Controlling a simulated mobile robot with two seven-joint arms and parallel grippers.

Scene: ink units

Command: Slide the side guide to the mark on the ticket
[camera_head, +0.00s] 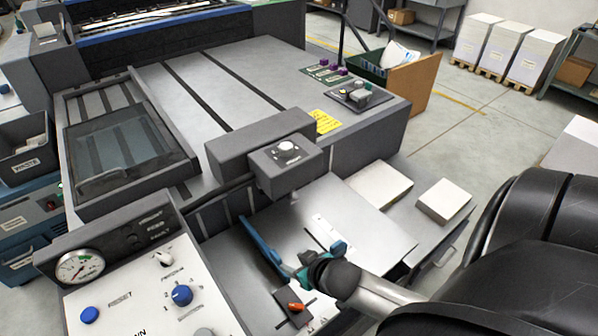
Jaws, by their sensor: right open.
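My right arm comes in from the right, and its gripper (314,262) is over the sheet table at the lower middle. Its teal fingers are apart and I see nothing between them. A long blue bar (260,242), which looks like the side guide, lies slantwise just left of the gripper; I cannot tell whether they touch. An orange knob (296,306) on a dark plate (284,317) sits just below the gripper. A yellow ticket (325,121) lies at the machine's edge; its writing and any mark are too small to read. My left gripper is not in view.
A control panel (130,306) with a gauge (80,267) and blue knob (182,295) stands at lower left. A grey box with a dial (287,162) overhangs the sheet table. Paper stacks (379,183) (443,200) lie to the right. Open floor lies beyond.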

